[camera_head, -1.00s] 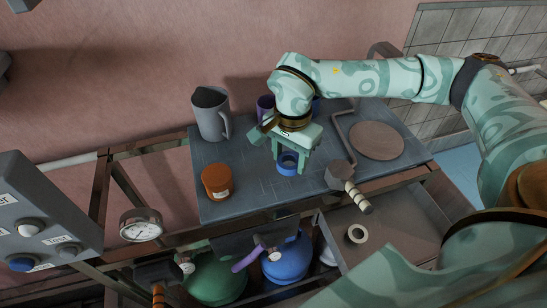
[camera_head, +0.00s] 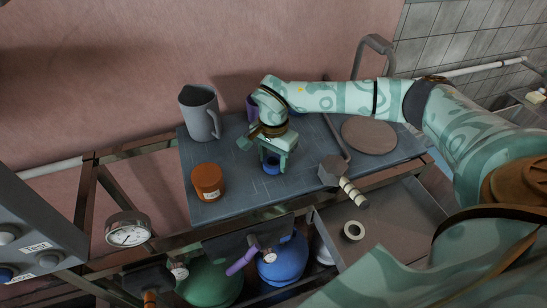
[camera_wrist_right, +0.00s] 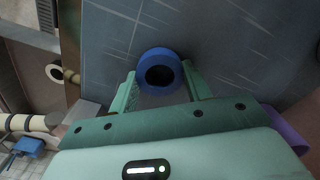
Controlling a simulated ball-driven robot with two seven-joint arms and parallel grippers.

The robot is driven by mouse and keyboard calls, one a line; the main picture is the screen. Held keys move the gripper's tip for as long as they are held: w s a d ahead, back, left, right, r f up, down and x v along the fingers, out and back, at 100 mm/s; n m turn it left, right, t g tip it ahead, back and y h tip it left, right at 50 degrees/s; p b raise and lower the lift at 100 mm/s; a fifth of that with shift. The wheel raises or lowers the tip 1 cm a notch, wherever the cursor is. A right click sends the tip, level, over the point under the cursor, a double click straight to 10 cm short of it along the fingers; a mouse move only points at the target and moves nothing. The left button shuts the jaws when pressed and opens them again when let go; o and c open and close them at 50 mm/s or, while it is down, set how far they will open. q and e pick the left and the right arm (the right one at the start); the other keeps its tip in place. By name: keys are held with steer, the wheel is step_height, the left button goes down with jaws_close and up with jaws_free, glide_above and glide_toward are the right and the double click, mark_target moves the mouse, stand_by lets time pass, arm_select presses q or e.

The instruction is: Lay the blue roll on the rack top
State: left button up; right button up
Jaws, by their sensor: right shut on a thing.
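The blue roll (camera_head: 272,168) is a short ring with a dark hole. It is between the fingers of my right gripper (camera_head: 271,160), which is shut on it, over the front middle of the dark grey rack top (camera_head: 235,185). In the right wrist view the roll (camera_wrist_right: 160,53) sits at the fingertips of the right gripper (camera_wrist_right: 160,88), its hole facing the camera, with the grey top behind it. I cannot tell whether the roll touches the top. My left gripper is not in view.
An orange jar (camera_head: 207,182) and grey jug (camera_head: 199,112) stand left; a purple cup (camera_head: 250,104) is partly hidden behind the gripper. A hammer (camera_head: 333,171) and brown disc (camera_head: 369,135) lie right. Below, an open drawer (camera_head: 395,235) holds a pale roll (camera_head: 354,230).

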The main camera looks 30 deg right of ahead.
mark_target(273, 161)
steer(key=shift+f, duration=0.1)
steer(key=o, duration=0.9)
steer(key=shift+o, duration=0.2)
step_height(273, 161, up, 12)
steer(key=p, duration=0.2)
